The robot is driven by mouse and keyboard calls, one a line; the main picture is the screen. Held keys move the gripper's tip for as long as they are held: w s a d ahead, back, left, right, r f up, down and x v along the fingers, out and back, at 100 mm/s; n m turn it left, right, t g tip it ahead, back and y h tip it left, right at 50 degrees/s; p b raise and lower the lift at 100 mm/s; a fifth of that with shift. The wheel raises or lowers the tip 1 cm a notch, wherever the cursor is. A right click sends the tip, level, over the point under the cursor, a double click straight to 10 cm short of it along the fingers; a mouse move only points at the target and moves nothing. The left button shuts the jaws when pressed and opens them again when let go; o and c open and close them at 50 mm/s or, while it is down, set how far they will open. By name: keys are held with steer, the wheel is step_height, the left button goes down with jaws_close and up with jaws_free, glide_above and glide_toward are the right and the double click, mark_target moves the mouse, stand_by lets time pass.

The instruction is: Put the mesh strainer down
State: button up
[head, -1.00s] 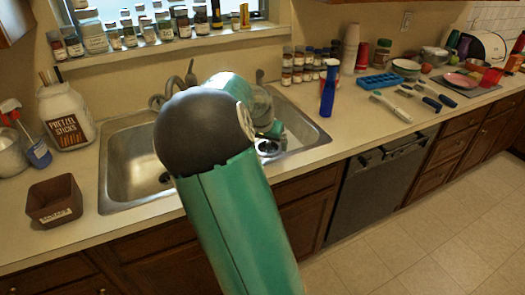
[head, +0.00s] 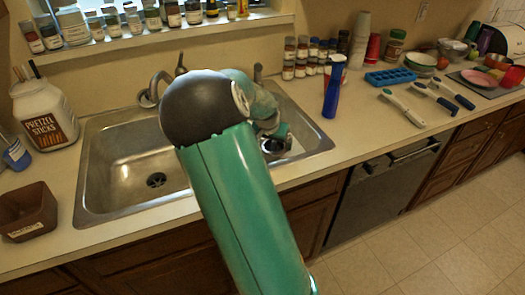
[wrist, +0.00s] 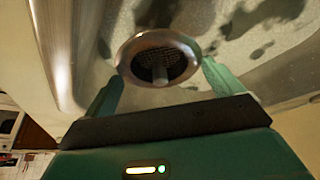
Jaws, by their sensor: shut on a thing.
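The mesh strainer is a round metal cup with a wide shiny rim, dark mesh and a central post. In the wrist view the strainer (wrist: 158,45) sits between the two green fingers of my gripper (wrist: 163,84), which is shut on it. In the head view my gripper (head: 276,138) reaches into the right basin of the steel sink (head: 300,152), with the strainer (head: 272,148) just below it. My arm hides much of the sink's middle. I cannot tell whether the strainer touches the basin floor.
A brown box (head: 27,212) and a pretzel jar (head: 42,113) stand to the left. The left basin is empty.

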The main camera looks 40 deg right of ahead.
steer(key=w+d+f, duration=0.2)
steer(key=d+f, duration=0.1)
steer(key=w+d+f, duration=0.2)
steer(key=d+f, duration=0.1)
steer(key=d, duration=0.1)
steer(key=w+d+f, duration=0.2)
steer(key=d+f, duration=0.1)
steer(key=d, duration=0.1)
steer(key=shift+w, duration=0.2)
steer(key=shift+w+d+f, duration=0.2)
steer(key=shift+d+f, duration=0.15)
steer(key=shift+f, duration=1.6)
steer(key=o, duration=0.6)
steer(key=shift+f, duration=0.15)
steer(key=shift+o, duration=0.3)
